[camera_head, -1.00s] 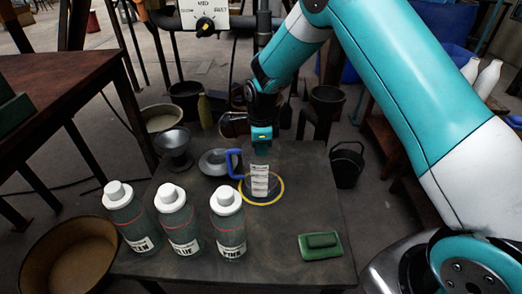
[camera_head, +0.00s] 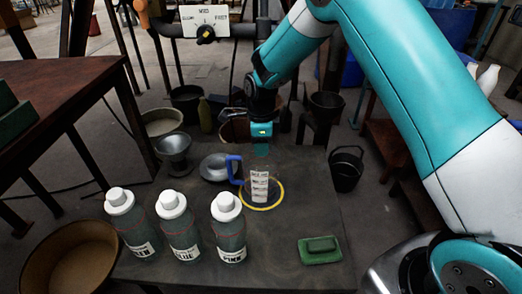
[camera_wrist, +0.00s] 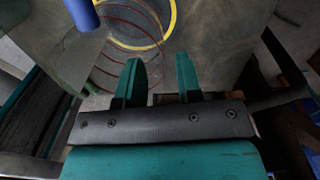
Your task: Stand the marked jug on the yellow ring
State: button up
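The jug is clear, with a blue handle and a white printed label (camera_head: 259,187). It stands upright on the dark table, its base appearing inside the yellow ring (camera_head: 276,202), with the handle (camera_head: 233,170) to the left. My gripper (camera_head: 261,151) is above the jug, fingers pointing down. In the wrist view my gripper (camera_wrist: 160,72) has its fingers apart with nothing between them. There the jug's red lines (camera_wrist: 97,72), its blue handle (camera_wrist: 82,14) and the yellow ring (camera_wrist: 172,22) show beyond the fingertips. Whether the base is fully centred is hard to tell.
Three white-capped labelled bottles (camera_head: 180,232) stand along the table's front left. A green sponge on a green dish (camera_head: 320,250) lies front right. A metal bowl (camera_head: 214,168) and funnel-like cup (camera_head: 175,155) stand behind left. A black bucket (camera_head: 346,170) is off the right edge.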

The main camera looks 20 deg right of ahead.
notch_tip(320, 180, up, 9)
jog(key=shift+r+p, duration=0.1)
jog(key=shift+p, duration=0.9)
jog(key=s+a+r+n+y, duration=0.2)
jog(key=s+a+r+n, duration=0.2)
jog(key=s+r+n, duration=0.8)
jog(key=s+a+r+n+y, duration=0.1)
jog(key=s+n, duration=0.7)
jog(key=s, duration=0.1)
jog(key=s+a+r+n+y, duration=0.1)
jog(key=s+n, duration=0.7)
jog(key=s, duration=0.2)
jog(key=shift+s+r+n, duration=0.25)
jog(key=shift+r+n, duration=0.15)
